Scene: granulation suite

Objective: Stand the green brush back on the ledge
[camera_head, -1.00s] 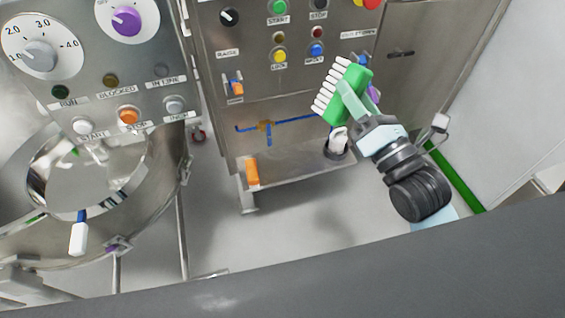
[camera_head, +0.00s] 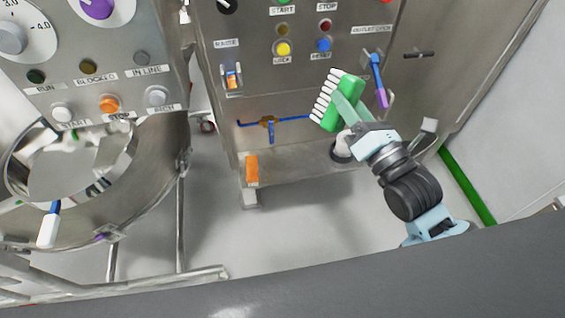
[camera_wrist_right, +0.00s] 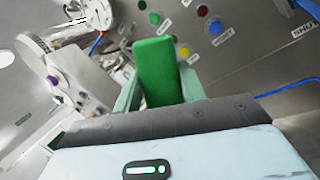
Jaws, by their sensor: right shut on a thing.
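The green brush (camera_head: 344,88) has a green block and a row of white bristles facing left. My right gripper (camera_head: 352,116) is shut on it and holds it tilted in front of the steel panel. In the right wrist view the green brush (camera_wrist_right: 158,70) stands up between the two fingers (camera_wrist_right: 158,95); its bristles are hidden there. The steel ledge (camera_head: 300,168) runs along the foot of the panel, below the brush in the head view. The brush appears apart from the ledge. My left gripper is not in view.
An orange block (camera_head: 252,170) is at the ledge's left end. A white object (camera_head: 343,146) stands at its right, partly behind my gripper. A blue and purple lever (camera_head: 377,80) is close right of the brush. A blue handle (camera_head: 271,132) sits above the ledge's bare middle.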

